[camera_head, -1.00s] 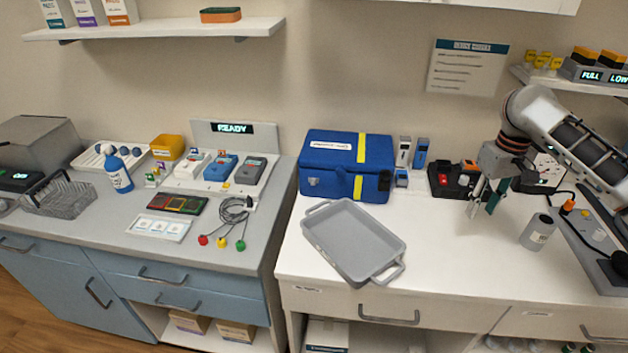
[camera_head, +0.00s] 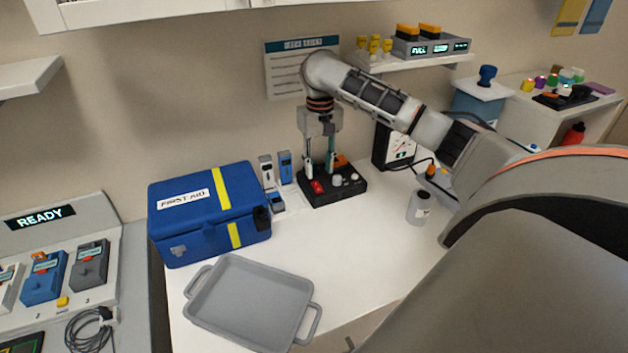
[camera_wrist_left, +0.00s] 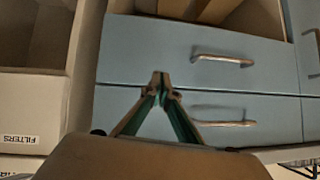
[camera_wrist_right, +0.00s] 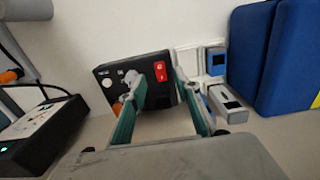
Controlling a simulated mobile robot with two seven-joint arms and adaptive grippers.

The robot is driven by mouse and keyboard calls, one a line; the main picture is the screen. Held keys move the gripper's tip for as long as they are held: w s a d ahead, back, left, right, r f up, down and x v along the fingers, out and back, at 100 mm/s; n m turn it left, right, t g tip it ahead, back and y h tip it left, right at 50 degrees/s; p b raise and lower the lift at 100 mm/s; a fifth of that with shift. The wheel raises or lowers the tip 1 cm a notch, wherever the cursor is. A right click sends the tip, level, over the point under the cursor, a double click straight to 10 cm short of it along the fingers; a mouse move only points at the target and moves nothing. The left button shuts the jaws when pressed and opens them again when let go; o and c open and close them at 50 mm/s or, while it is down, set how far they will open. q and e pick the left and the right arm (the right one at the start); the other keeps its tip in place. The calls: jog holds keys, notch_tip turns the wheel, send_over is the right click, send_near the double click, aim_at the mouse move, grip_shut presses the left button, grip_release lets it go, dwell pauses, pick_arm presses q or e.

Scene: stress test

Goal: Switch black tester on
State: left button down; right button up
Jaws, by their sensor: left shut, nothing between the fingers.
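The black tester (camera_head: 348,192) is a low black box with a red switch (camera_head: 318,187), pale knobs and an orange part. It stands near the wall on the white counter. My right gripper (camera_head: 320,164) points down over it with its fingers apart. In the right wrist view the tester (camera_wrist_right: 112,73) shows beyond and between the open fingers (camera_wrist_right: 160,88), with the red switch (camera_wrist_right: 160,71) near one fingertip. I cannot tell whether they touch. My left gripper (camera_wrist_left: 160,82) is shut and empty in front of blue drawers.
A blue first aid box (camera_head: 190,230) and small blue and grey devices (camera_head: 285,167) stand left of the tester. A grey tray (camera_head: 250,300) lies in front. A dial meter (camera_head: 398,148) and grey bottle (camera_head: 419,208) stand to the right. The counter's middle is clear.

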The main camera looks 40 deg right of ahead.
aim_at(320, 190)
notch_tip(320, 190, down, 6)
jog(key=shift+s+f, duration=0.1)
jog(key=shift+f, duration=0.15)
grip_shut()
